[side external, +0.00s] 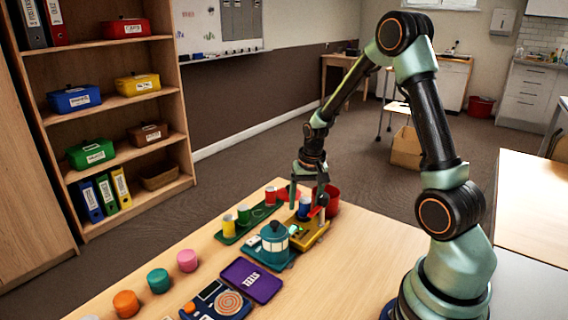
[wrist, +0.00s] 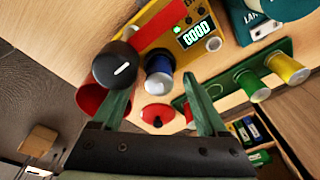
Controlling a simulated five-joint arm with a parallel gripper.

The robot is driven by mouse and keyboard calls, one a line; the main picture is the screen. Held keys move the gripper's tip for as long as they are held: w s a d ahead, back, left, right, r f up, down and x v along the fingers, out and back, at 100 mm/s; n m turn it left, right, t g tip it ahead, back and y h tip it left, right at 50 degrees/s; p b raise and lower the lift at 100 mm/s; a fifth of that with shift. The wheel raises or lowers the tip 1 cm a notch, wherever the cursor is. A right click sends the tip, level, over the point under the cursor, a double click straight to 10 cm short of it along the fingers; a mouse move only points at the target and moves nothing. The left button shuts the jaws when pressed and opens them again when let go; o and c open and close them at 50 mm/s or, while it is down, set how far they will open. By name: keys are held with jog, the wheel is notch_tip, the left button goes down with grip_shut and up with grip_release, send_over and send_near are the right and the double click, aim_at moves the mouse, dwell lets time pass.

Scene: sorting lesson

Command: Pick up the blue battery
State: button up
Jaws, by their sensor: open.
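The blue battery (side external: 304,208), with a pale end, stands at the far end of the yellow meter (side external: 316,238) on the table. In the wrist view the blue battery (wrist: 159,84) appears between the fingertips, beside a black knob (wrist: 118,65) on the yellow meter (wrist: 178,25). My gripper (side external: 309,198) is open and low over the battery. In the wrist view my gripper (wrist: 157,78) has a finger on either side of it, with no clear contact. Part of the battery is hidden by a finger in the side view.
A green tray (side external: 228,238) holds yellow, green and red batteries to the left. A red cup (side external: 332,196) stands close behind the gripper. A teal lantern (side external: 273,238) and a purple case (side external: 251,281) are nearer. A red object (wrist: 158,113) lies by the battery.

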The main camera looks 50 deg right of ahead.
jog(key=shift+w+f, duration=0.1)
jog(key=shift+f, duration=0.6)
jog(key=shift+c, duration=0.3)
grip_shut()
